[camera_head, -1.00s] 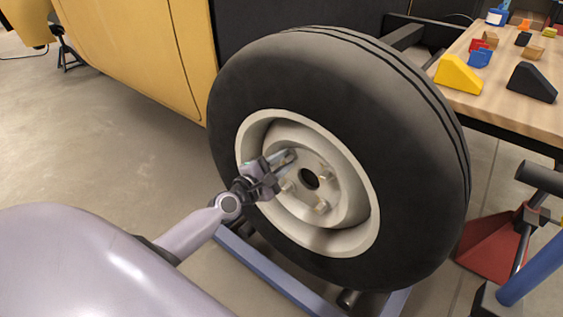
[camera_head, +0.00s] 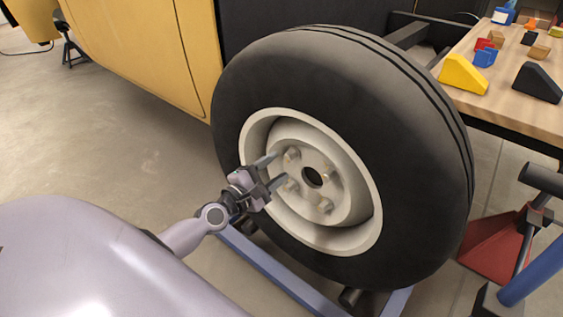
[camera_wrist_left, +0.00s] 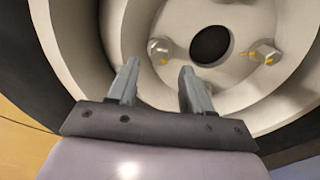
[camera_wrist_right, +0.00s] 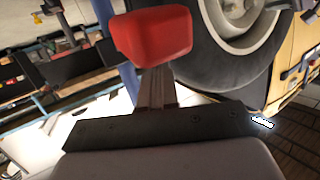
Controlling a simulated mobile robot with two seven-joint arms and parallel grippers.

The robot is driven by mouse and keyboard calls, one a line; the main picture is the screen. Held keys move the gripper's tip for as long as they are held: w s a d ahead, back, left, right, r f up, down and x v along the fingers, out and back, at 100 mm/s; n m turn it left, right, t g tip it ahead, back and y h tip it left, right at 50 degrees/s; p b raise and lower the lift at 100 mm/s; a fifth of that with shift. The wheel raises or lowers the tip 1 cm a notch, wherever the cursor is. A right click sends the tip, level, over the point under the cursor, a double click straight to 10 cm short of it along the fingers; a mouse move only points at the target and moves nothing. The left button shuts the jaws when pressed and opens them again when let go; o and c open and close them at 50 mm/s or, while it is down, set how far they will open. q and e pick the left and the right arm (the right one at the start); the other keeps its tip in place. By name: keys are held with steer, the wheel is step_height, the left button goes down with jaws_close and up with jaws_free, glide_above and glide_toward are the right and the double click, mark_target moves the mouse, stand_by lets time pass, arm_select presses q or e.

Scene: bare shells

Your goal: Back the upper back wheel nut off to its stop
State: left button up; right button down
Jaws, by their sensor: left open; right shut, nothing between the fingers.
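The wheel (camera_head: 345,130) has a cream rim (camera_head: 258,130) with a dark centre hole and several nuts around it. Upper nuts (camera_head: 292,154) and (camera_head: 326,171) show in the head view. My left gripper (camera_head: 274,171) is open in front of the rim's left part, its fingers pointing at the hub. In the left wrist view its two fingers (camera_wrist_left: 157,82) are apart with nothing between them. One nut (camera_wrist_left: 157,48) lies just beyond the fingers, another (camera_wrist_left: 264,52) to the right; both have yellow marks. My right gripper (camera_wrist_right: 156,88) is shut, seen only in its wrist view.
A red block-like thing (camera_wrist_right: 152,35) is at the right fingertips. A wooden table (camera_head: 510,100) with coloured blocks stands right of the wheel. A red stand (camera_head: 497,248) and blue bar (camera_head: 535,265) are at lower right. A blue frame (camera_head: 270,272) lies below the wheel.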

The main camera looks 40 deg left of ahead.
arm_select(q)
steer(key=shift+s+a, duration=0.1)
steer(key=shift+s, duration=1.2)
steer(key=shift+s, duration=0.1)
